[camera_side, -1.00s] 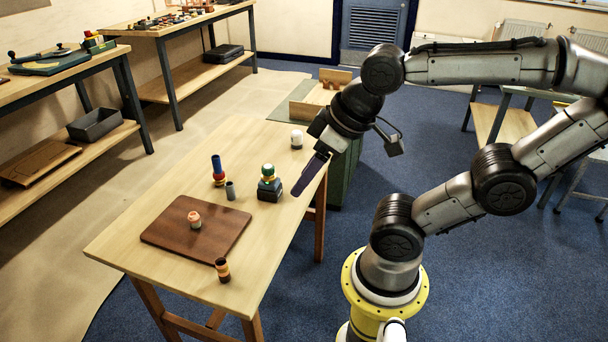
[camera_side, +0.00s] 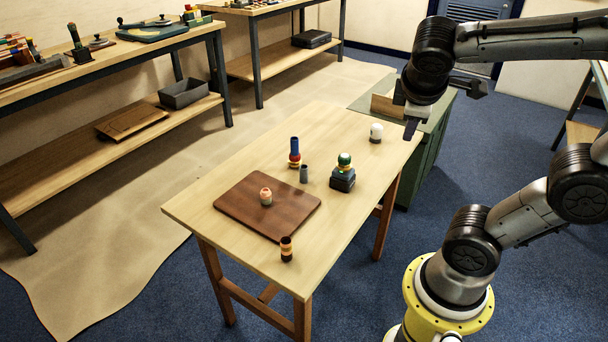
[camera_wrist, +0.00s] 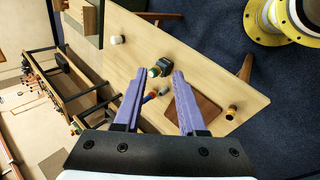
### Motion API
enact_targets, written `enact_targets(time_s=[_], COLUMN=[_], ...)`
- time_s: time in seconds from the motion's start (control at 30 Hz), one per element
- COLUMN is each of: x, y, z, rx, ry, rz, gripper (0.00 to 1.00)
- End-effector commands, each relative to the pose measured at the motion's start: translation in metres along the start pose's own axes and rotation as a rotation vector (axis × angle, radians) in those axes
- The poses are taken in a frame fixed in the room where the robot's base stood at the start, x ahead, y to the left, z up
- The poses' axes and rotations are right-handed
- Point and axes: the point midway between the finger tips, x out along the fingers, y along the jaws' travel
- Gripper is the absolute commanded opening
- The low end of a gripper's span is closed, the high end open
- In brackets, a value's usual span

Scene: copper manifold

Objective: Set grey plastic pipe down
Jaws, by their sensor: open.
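The grey plastic pipe (camera_side: 304,174) is a short grey tube standing upright on the wooden table (camera_side: 345,230). It stands between a blue and red stack (camera_side: 295,152) and a dark block with a green-topped piece (camera_side: 343,174). My gripper (camera_side: 410,130) is apart from the pipe, above the table's far right part. In the wrist view my gripper's two purple fingers (camera_wrist: 159,73) are spread with nothing held between them. The pipe is small and hard to make out there, among the pieces seen between the fingers.
A brown board (camera_side: 240,208) carries a small pale and reddish piece (camera_side: 266,196). A dark and orange banded piece (camera_side: 286,248) stands near the front edge. A white piece (camera_side: 376,133) stands near the far right. A green cabinet (camera_side: 432,150) adjoins the table's far end.

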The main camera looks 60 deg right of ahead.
Motion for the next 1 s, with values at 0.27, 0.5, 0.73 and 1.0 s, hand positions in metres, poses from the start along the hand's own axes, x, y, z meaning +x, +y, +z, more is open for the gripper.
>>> enact_targets(time_s=[0.27,0.5,0.73,1.0], x=[0.027,0.058,0.109,0.201], y=[0.084,0.124,0.123,0.072], z=[-0.049,-0.121,-0.199,-0.269], rx=[-0.347,-0.641,-0.928,-1.26], ry=[-0.318,-0.508,-0.616,-0.654], rz=[0.33,0.571,0.761,0.891], gripper=[0.4,0.4,0.4,0.4])
